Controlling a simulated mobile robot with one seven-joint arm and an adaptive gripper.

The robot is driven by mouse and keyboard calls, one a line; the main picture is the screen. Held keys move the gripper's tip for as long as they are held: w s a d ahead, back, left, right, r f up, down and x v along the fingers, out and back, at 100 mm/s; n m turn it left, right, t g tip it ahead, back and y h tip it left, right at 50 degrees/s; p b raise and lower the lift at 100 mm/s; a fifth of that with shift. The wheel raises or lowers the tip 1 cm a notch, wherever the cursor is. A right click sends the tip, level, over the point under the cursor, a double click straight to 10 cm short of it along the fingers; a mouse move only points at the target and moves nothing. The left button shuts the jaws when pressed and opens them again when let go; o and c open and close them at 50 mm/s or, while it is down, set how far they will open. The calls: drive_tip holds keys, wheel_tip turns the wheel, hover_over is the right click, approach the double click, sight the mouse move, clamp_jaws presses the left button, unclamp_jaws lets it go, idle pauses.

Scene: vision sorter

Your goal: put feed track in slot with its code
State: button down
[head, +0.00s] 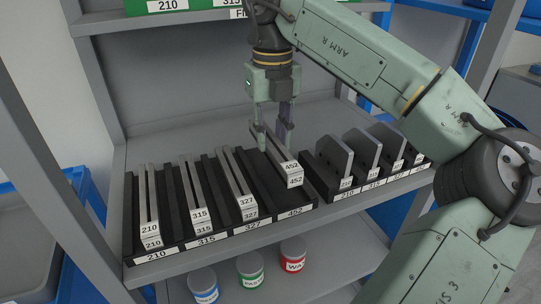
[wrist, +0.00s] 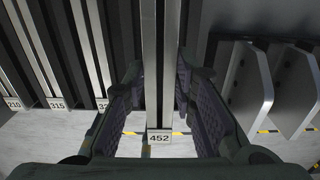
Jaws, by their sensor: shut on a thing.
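My gripper (head: 270,130) points down over the rack (head: 215,239) and is shut on a pale metal feed track with code 452 (head: 282,158). The track also shows between the dark finger pads in the wrist view (wrist: 159,60), its 452 end label facing me. Its front end sits higher than the seated tracks, raised above the rack slot labelled 452 (head: 295,211). In the head view it lies roughly in line with that slot. The fingers hide part of the track's far end.
Feed tracks 210 (head: 147,205), 315 (head: 194,190) and 327 (head: 236,183) stand in their labelled slots to the left. Several grey upright plates (head: 335,156) stand in a second rack close on the right. Three paint-like cans (head: 293,253) stand on the shelf below.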

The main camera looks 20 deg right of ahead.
sight(272, 158)
drive_tip(key=shift+w+f+p, duration=0.1)
drive_tip(key=shift+f+p, duration=0.25)
drive_tip(key=shift+f, duration=2.25)
drive_tip(key=shift+f, duration=0.15)
drive_tip(key=c, duration=1.3)
unclamp_jaws()
wheel_tip(272, 158, up, 12)
drive_tip(key=shift+r+b, duration=0.15)
drive_tip(key=shift+b, duration=0.35)
